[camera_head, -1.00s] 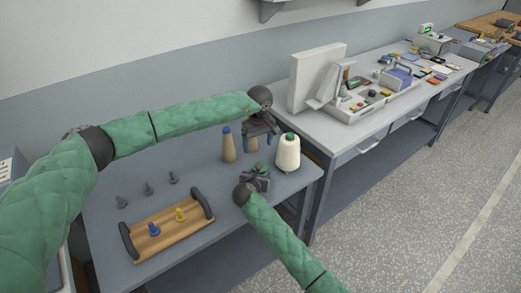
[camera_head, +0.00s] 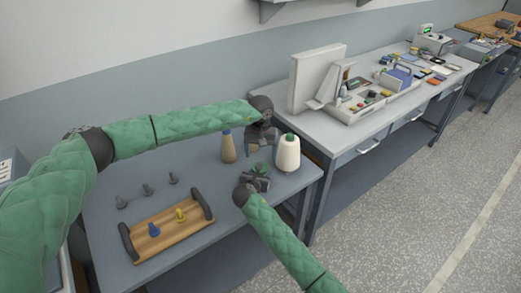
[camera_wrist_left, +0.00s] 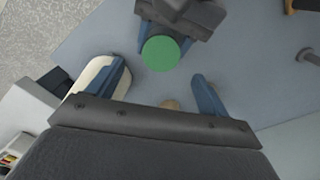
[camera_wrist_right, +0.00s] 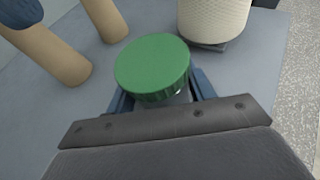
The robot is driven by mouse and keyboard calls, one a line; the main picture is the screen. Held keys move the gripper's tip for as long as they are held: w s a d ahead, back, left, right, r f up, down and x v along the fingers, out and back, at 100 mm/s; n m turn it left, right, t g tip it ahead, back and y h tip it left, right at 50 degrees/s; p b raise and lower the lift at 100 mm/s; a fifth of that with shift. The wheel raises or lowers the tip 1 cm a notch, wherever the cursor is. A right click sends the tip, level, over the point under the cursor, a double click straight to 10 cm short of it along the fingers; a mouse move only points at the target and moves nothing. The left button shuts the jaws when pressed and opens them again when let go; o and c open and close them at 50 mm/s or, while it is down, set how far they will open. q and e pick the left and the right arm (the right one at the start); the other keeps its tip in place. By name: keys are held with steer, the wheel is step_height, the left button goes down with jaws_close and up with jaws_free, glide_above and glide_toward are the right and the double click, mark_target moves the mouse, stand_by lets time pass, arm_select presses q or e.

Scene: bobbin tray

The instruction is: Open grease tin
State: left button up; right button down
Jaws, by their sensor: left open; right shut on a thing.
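The grease tin has a round green lid (camera_wrist_right: 152,65) and stands between the fingers of my right gripper (camera_head: 258,174), which is shut on its body below the lid. The lid also shows in the left wrist view (camera_wrist_left: 160,53), just beyond the fingertips. My left gripper (camera_head: 262,151) is open and empty, pointing down beside and above the tin; its blue fingers (camera_wrist_left: 155,88) are spread and do not touch the lid. The lid sits on the tin. Most of the tin's body is hidden by the right gripper.
A cream thread cone (camera_head: 288,155) with a green top stands close right of the tin. A tan cone (camera_head: 228,148) with a blue top stands left of it. A wooden tray (camera_head: 178,232) holds a blue and a yellow peg, and grey pegs (camera_head: 147,190) stand behind it.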

arm_select(q)
step_height(320, 180, down, 6)
steer(key=shift+f, duration=0.25)
steer(key=c, duration=1)
steer(key=n, duration=0.5)
steer(key=shift+n, duration=0.3)
steer(key=n, duration=0.4)
steer(key=shift+r, duration=0.1)
arm_select(e)
steer(key=shift+a, duration=0.1)
arm_select(q)
steer(key=o, duration=1.1)
steer(key=shift+c, duration=0.2)
arm_select(e)
steer(key=shift+w+d, duration=0.1)
steer(key=shift+d, duration=0.1)
